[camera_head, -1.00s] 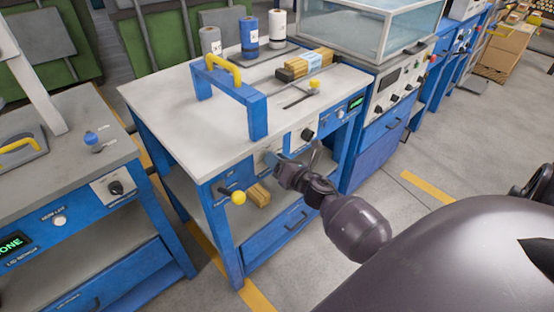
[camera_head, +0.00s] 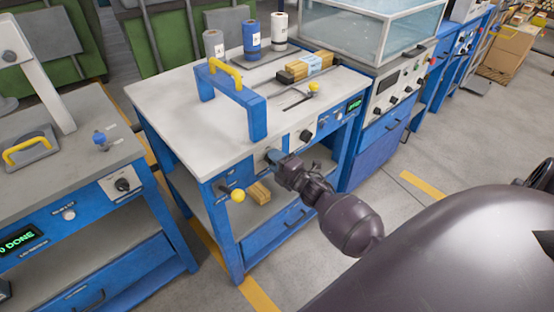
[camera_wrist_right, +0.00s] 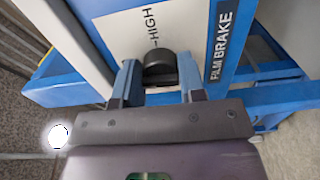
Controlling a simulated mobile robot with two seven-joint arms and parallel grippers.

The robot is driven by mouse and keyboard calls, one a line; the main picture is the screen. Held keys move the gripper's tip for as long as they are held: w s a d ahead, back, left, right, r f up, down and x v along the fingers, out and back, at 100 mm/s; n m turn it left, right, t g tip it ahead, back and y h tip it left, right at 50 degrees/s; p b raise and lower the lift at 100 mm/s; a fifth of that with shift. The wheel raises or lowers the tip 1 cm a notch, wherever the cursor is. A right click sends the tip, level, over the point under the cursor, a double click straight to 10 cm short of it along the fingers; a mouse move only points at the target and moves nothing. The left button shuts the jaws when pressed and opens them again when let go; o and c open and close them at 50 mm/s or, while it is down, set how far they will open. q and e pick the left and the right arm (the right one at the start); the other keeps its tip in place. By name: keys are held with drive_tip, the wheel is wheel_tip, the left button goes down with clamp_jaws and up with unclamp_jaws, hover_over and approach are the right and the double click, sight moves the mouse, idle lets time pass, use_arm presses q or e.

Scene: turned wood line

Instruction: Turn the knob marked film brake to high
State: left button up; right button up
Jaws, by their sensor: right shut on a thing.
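The black film brake knob (camera_wrist_right: 160,65) sits on a white plate (camera_wrist_right: 135,28) in the right wrist view. The plate reads HIGH above the knob, and a dark FILM BRAKE label (camera_wrist_right: 221,45) is to its right. My right gripper (camera_wrist_right: 160,80) is shut on the knob, one finger on each side. The knob's pointer cannot be made out. In the head view my right gripper (camera_head: 272,157) is at the front panel of the blue wrapping bench (camera_head: 170,115) and hides the knob. My left gripper is not in view.
A yellow-ball lever (camera_head: 238,195) sticks out left of my right gripper. Another black knob (camera_head: 306,135) is to its right on the same panel. A blue arch with a yellow handle (camera_head: 226,72) stands on the benchtop. Grey floor is open in front.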

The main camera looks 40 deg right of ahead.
drive_tip(key=m, duration=0.3)
drive_tip(key=shift+p, duration=0.4)
drive_tip(key=m+p, duration=0.1)
drive_tip(key=m, duration=0.2)
drive_tip(key=shift+m, duration=0.3)
drive_tip(key=m, duration=0.3)
drive_tip(key=shift+m+p, duration=0.3)
drive_tip(key=shift+p, duration=0.1)
drive_tip(key=shift+a+f+m, duration=0.1)
drive_tip(key=shift+m, duration=0.8)
drive_tip(key=m, duration=0.2)
drive_tip(key=shift+m+p, duration=0.3)
drive_tip(key=shift+p, duration=0.05)
drive_tip(key=shift+a+f+m, duration=0.1)
drive_tip(key=shift+m, duration=1.5)
drive_tip(key=o, duration=0.9)
